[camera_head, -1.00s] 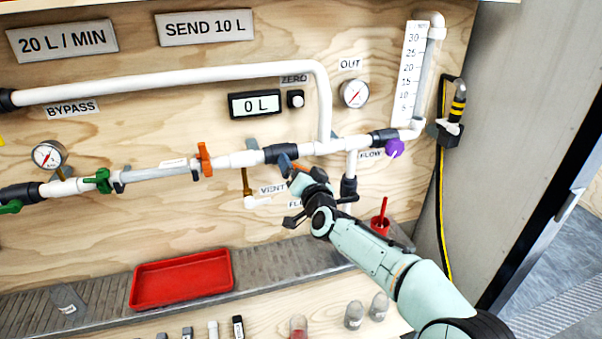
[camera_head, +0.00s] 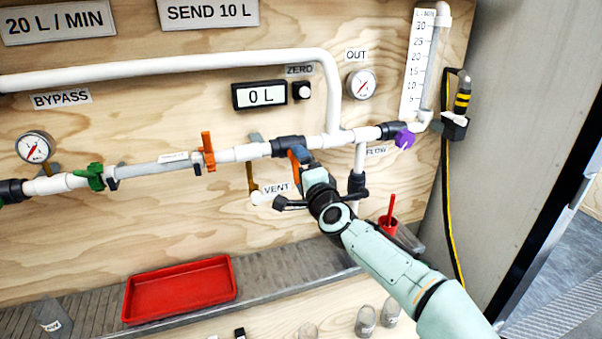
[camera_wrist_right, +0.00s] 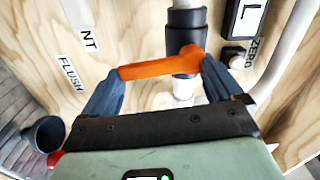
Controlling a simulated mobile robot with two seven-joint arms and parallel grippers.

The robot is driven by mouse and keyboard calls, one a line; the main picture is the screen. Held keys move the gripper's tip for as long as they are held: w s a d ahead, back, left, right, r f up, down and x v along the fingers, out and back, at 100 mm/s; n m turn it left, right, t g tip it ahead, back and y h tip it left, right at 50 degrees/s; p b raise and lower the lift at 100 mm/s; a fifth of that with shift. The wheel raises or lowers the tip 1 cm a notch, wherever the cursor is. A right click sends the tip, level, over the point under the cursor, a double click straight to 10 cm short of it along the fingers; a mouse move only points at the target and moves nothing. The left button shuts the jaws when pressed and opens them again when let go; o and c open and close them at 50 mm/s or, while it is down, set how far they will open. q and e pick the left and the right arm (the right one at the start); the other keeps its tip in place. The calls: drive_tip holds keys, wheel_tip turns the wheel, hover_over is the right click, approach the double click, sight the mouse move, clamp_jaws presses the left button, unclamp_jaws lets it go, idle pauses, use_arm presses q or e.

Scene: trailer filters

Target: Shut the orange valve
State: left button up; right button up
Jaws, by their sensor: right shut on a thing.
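An orange handle (camera_wrist_right: 160,64) lies between the two blue fingers of my right gripper (camera_wrist_right: 160,84) in the right wrist view. The fingers are wide apart, at its two ends. It crosses a dark fitting (camera_wrist_right: 187,30) on the pipe. In the head view my right gripper (camera_head: 304,168) is at the white pipe, just right of the VENT label, with orange (camera_head: 294,160) showing at its fingers. A second orange lever (camera_head: 208,151) stands upright across the pipe further left, apart from my gripper. My left gripper is not in view.
Green valve handles (camera_head: 95,177) and a purple knob (camera_head: 404,139) sit on the same pipe. The display (camera_head: 259,95) reads 0 L.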

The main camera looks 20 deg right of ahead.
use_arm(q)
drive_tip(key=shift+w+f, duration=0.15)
use_arm(e)
drive_tip(key=shift+a+m, duration=0.2)
drive_tip(key=shift+m, duration=0.4)
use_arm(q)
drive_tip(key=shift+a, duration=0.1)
use_arm(e)
drive_tip(key=o, duration=1.1)
drive_tip(key=shift+o, duration=0.2)
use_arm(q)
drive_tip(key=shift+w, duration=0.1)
use_arm(e)
drive_tip(key=shift+s, duration=0.15)
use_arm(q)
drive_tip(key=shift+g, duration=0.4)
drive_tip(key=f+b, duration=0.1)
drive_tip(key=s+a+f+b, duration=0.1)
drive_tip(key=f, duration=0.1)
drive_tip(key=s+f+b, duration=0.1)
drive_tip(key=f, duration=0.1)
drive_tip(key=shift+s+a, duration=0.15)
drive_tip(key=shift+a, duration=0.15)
use_arm(e)
drive_tip(key=s, duration=1.3)
drive_tip(key=shift+d, duration=0.2)
